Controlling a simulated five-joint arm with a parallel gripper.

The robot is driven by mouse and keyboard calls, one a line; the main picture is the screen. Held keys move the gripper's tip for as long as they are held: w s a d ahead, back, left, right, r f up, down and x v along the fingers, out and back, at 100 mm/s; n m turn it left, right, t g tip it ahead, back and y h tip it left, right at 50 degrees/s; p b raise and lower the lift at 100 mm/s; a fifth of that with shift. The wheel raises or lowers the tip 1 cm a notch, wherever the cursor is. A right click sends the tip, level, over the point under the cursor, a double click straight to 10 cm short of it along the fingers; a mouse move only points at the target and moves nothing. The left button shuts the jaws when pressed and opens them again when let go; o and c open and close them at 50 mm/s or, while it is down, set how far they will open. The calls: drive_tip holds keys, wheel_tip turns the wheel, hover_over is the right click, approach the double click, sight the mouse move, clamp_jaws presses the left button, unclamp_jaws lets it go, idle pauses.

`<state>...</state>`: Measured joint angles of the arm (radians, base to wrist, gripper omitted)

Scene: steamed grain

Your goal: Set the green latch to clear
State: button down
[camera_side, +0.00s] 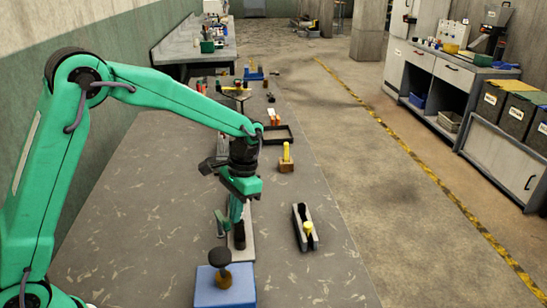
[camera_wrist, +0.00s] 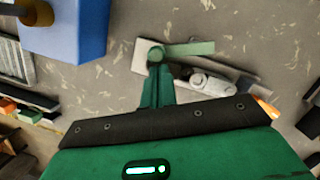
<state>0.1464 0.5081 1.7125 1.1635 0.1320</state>
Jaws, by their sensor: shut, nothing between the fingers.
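The green latch (camera_side: 221,222) stands at the left edge of a pale plate (camera_side: 243,251) on the bench. In the wrist view the latch (camera_wrist: 190,48) is a light green bar reaching right from a round green end, over the pale plate (camera_wrist: 139,58). My gripper (camera_side: 235,220) points down just right of the latch in the side view. In the wrist view my gripper (camera_wrist: 157,70) is shut and empty, its tips close to the round end. I cannot tell whether they touch. Any markings for the latch's positions are not readable.
A blue block (camera_side: 225,288) with a dark knob stands in front of the plate. A grey channel piece (camera_side: 305,228) with a yellow knob lies to the right. A wooden block (camera_side: 286,165) with a yellow peg and a dark tray (camera_side: 278,135) are farther back. Bare bench lies left.

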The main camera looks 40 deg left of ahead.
drive_tip(key=shift+s+m, duration=0.4)
drive_tip(key=shift+s, duration=0.25)
drive_tip(key=shift+w, duration=0.2)
drive_tip(key=shift+w+a, duration=0.1)
drive_tip(key=shift+w, duration=0.45)
drive_tip(key=shift+w, duration=0.1)
drive_tip(key=shift+w, duration=0.1)
